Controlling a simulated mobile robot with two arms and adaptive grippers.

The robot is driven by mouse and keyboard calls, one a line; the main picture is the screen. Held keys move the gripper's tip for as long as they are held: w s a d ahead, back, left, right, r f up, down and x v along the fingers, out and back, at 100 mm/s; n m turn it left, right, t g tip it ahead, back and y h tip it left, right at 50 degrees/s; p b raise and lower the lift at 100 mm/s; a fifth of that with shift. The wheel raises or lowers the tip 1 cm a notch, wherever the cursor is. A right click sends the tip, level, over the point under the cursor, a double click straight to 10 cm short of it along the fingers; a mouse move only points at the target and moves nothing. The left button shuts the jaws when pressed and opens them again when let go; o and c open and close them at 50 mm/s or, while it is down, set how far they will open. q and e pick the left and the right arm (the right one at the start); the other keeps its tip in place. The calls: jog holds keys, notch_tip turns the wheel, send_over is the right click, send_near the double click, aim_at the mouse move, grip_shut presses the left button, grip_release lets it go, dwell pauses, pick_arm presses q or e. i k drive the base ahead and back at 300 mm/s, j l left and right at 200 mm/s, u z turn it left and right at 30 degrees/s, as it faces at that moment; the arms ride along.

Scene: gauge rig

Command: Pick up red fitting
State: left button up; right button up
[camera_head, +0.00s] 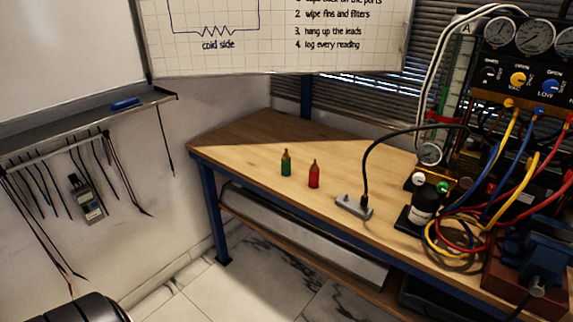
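The red fitting (314,176) stands upright on the wooden workbench (250,152), with a narrow brass-coloured tip on top. A green fitting (286,164) of the same shape stands just to its left and slightly farther back, apart from it. Neither of my grippers shows in the head view. Nothing touches or covers the red fitting.
A grey block (354,207) with a black cable sits right of the red fitting. Farther right are a black bottle (424,205), coiled hoses (470,232), a gauge rig (520,75) and a blue vise (545,250). The bench's left part is clear.

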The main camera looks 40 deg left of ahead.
aim_at(314, 170)
jog(key=i+l+u, duration=0.15)
jog(key=i+l, duration=0.25)
jog(key=i, duration=0.2)
jog(key=i+l+u, duration=0.15)
jog(key=i+l, duration=0.3)
jog(key=i, duration=0.15)
